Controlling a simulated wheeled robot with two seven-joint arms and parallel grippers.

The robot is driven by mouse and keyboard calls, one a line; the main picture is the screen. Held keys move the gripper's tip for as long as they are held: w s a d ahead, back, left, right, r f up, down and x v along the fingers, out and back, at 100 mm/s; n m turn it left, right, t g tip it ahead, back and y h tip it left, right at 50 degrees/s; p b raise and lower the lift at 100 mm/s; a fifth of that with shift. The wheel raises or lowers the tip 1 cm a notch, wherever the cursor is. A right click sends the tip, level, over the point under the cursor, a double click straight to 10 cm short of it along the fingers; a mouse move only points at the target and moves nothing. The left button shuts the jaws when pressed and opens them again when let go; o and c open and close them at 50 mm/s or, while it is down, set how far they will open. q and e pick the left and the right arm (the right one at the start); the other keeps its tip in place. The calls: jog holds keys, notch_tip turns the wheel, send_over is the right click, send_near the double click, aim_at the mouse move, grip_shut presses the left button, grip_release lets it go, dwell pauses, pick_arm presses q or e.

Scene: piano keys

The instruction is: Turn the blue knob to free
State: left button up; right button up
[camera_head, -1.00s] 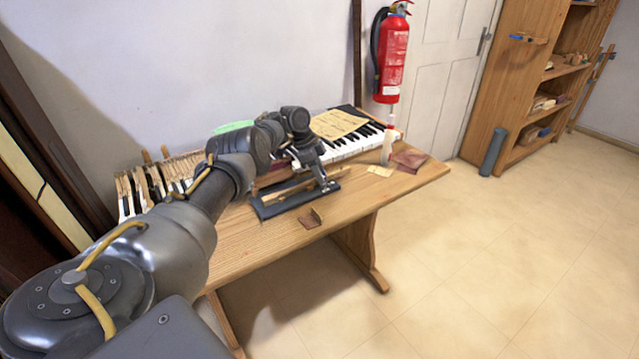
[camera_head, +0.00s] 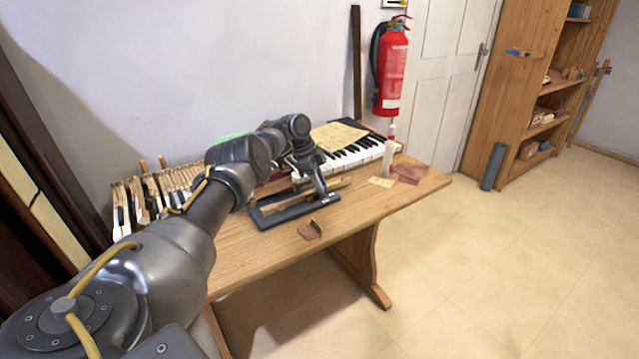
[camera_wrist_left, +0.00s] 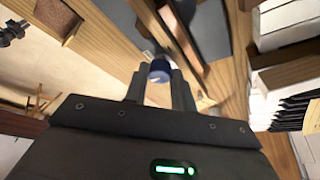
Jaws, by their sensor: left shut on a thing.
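The blue knob (camera_wrist_left: 159,70) shows in the left wrist view between the two fingers of my left gripper (camera_wrist_left: 160,85). The fingers are shut on the knob, one on each side. In the head view my left gripper (camera_head: 322,192) points down at the right end of a dark flat fixture (camera_head: 283,214) with wooden strips on it. The knob itself is hidden or too small to tell in the head view. My right gripper is in neither view.
The fixture lies on a wooden table (camera_head: 245,255). A keyboard (camera_head: 352,158) with a paper sheet (camera_head: 338,136) stands behind it. Loose piano keys (camera_head: 140,195) stand at the left. A white bottle (camera_head: 388,158) and reddish cloth (camera_head: 410,172) are at the right. A small brown piece (camera_head: 310,230) lies in front.

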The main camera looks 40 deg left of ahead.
pick_arm(q)
jog(key=o, duration=1)
jog(key=v, duration=1)
jog(key=shift+a+r, duration=0.2)
jog(key=shift+r, duration=0.2)
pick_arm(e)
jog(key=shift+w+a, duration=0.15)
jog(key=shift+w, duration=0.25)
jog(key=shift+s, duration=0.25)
